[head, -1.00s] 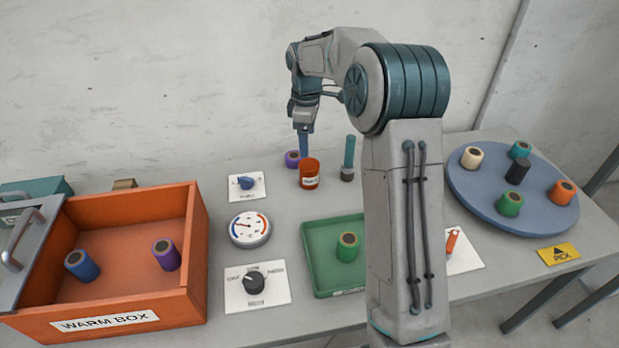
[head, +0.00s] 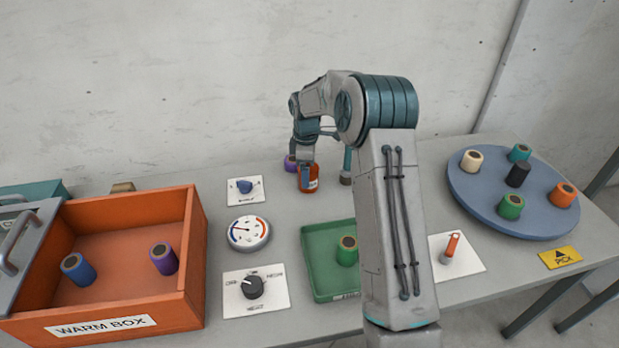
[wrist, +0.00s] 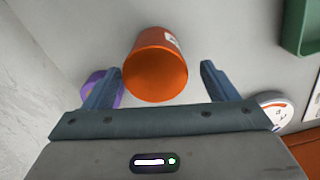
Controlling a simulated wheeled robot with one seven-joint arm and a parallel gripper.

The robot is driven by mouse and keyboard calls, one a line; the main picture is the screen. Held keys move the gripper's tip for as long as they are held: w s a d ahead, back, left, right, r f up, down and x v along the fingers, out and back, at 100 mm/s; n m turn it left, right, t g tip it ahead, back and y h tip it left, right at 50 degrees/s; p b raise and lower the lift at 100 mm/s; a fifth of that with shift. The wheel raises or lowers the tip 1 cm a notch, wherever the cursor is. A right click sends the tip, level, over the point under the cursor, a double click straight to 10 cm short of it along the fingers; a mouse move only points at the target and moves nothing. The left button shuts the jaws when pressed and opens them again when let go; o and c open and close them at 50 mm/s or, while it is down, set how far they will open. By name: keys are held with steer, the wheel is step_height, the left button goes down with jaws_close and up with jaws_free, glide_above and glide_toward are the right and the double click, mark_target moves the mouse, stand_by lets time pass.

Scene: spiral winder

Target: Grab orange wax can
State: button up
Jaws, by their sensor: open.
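The orange wax can (head: 310,178) stands on the table near the wall, partly hidden behind my gripper in the head view. It has a pale label on its side. In the wrist view the orange can (wrist: 156,66) lies between the two blue fingers of my gripper (wrist: 154,80), nearer the left finger. The fingers are open, with a gap visible on the right side of the can. I cannot tell whether the left finger touches it.
A purple spool (head: 290,163) stands close to the can, just left of it; it also shows behind the left finger in the wrist view (wrist: 96,84). A green tray (head: 320,275) and a dial gauge (head: 248,233) are in front.

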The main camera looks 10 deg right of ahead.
steer(key=f, duration=0.4)
steer(key=shift+w+d+f, duration=0.15)
steer(key=shift+w, duration=0.05)
steer(key=c, duration=1.2)
steer(key=shift+o, duration=0.2)
